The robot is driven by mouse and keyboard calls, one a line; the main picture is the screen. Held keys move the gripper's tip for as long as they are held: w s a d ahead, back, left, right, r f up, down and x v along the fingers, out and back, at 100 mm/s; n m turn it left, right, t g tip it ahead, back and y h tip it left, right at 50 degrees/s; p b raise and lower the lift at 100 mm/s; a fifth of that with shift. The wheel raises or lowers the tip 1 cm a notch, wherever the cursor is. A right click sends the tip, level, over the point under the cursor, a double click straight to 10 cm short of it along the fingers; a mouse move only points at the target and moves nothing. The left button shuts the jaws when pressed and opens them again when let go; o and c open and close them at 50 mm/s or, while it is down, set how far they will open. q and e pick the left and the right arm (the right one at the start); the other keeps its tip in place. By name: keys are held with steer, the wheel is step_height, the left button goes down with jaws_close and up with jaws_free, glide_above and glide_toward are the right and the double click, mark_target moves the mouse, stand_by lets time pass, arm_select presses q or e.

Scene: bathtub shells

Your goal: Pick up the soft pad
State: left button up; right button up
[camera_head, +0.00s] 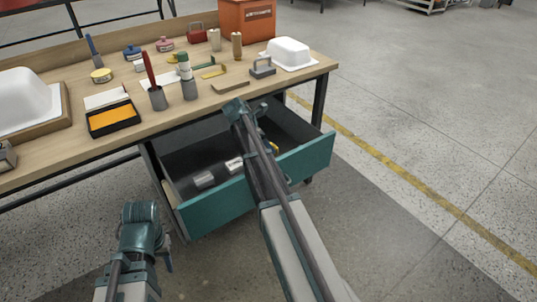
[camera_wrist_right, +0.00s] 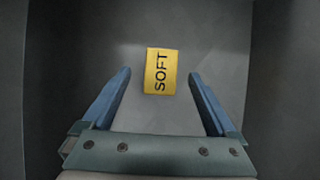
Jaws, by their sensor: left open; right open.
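The soft pad (camera_wrist_right: 161,71) is a small yellow block marked "SOFT". It lies on the grey floor of the open drawer in the right wrist view. My right gripper (camera_wrist_right: 160,74) is open above it, with one blue finger on each side of the pad and a visible gap to both. In the head view my right arm reaches over the drawer and hides its fingers. A bit of yellow (camera_head: 274,148) shows beside that arm in the drawer; I cannot tell if it is the pad. My left gripper (camera_head: 146,236) is low at the left, outside the drawer, open.
The teal-fronted drawer (camera_head: 219,208) is pulled out under the wooden workbench (camera_head: 216,110) and also holds small grey and white blocks (camera_head: 204,180). The bench carries white tub shells (camera_head: 289,53), an orange bin (camera_head: 246,20), a black-framed orange tray (camera_head: 113,118) and several tools. Floor at right is clear.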

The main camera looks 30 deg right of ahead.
steer(key=b+x, duration=0.3)
steer(key=x, duration=0.1)
steer(key=shift+a+f, duration=0.1)
steer(key=shift+f, duration=0.05)
steer(key=c, duration=1.4)
steer(key=shift+c, duration=0.2)
step_height(320, 180, up, 10)
steer(key=p, duration=1)
